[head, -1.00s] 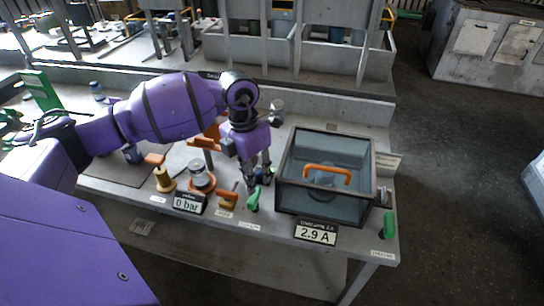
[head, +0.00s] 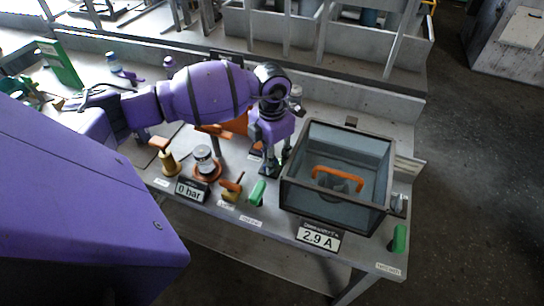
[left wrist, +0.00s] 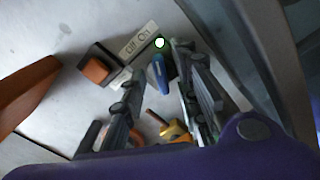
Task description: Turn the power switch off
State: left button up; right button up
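In the left wrist view a white label reading "Off On" (left wrist: 138,42) lies on the bench, with a small lit greenish-white lamp (left wrist: 159,43) at its end. A blue lever-like part (left wrist: 158,72) stands close to the label. A black block with an orange top (left wrist: 96,69) sits on the label's other side. I cannot tell for certain which part is the power switch. My left gripper (head: 276,163) points down at the bench, left of the glass box. Its fingers (left wrist: 160,95) are apart, with the blue part seen between them and no clear contact.
A glass box with an orange handle (head: 339,178) stands right of my left gripper, with a "2.9 A" display (head: 318,237) before it. A green handle (head: 257,192), an orange-handled valve (head: 231,187) and a "0 bar" display (head: 190,190) line the front edge.

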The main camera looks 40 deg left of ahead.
pick_arm(q)
jog(key=shift+f, duration=0.3)
grip_shut()
pick_arm(e)
jog(key=shift+w+a+r, duration=0.15)
jog(key=shift+w+r, duration=0.2)
jog(key=shift+w, duration=0.3)
jog(key=shift+s, duration=0.1)
